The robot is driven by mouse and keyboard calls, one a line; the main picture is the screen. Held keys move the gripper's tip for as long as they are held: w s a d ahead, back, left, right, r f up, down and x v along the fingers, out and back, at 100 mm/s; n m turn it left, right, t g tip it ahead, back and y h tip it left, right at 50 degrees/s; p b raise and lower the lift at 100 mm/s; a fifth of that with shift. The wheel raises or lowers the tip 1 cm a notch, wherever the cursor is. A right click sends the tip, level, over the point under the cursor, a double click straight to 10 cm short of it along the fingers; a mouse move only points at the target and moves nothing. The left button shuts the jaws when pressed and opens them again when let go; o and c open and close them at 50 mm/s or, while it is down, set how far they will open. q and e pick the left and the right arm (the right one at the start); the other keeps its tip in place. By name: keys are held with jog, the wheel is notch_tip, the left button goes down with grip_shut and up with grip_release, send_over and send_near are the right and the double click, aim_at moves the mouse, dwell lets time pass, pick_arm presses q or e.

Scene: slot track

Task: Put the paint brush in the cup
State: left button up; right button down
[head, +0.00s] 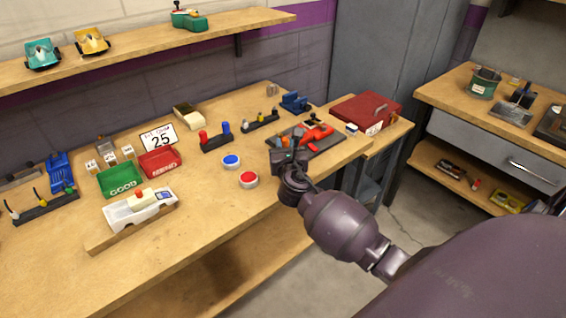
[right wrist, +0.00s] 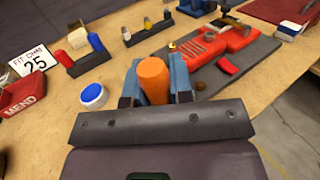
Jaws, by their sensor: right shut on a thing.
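My right gripper (head: 290,158) is over the front right part of the workbench, near the dark mat. In the right wrist view, the right gripper (right wrist: 157,85) is shut on an orange rounded handle (right wrist: 154,80). The rest of that thing is hidden, so I cannot tell if it is the paint brush. A black rack (head: 45,206) at the far left holds several slim tools, too small to identify. My left gripper is not in view.
A red car body lies on the dark mat (head: 330,147) beside the gripper. Green (head: 120,181) and red (head: 160,163) bins and a white car (head: 142,209) stand further left. A floor gap separates the benches.

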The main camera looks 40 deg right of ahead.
notch_tip(320, 180, down, 5)
jog(key=shift+f+b, duration=0.1)
jog(key=shift+b, duration=0.8)
jog(key=c, duration=1)
grip_release()
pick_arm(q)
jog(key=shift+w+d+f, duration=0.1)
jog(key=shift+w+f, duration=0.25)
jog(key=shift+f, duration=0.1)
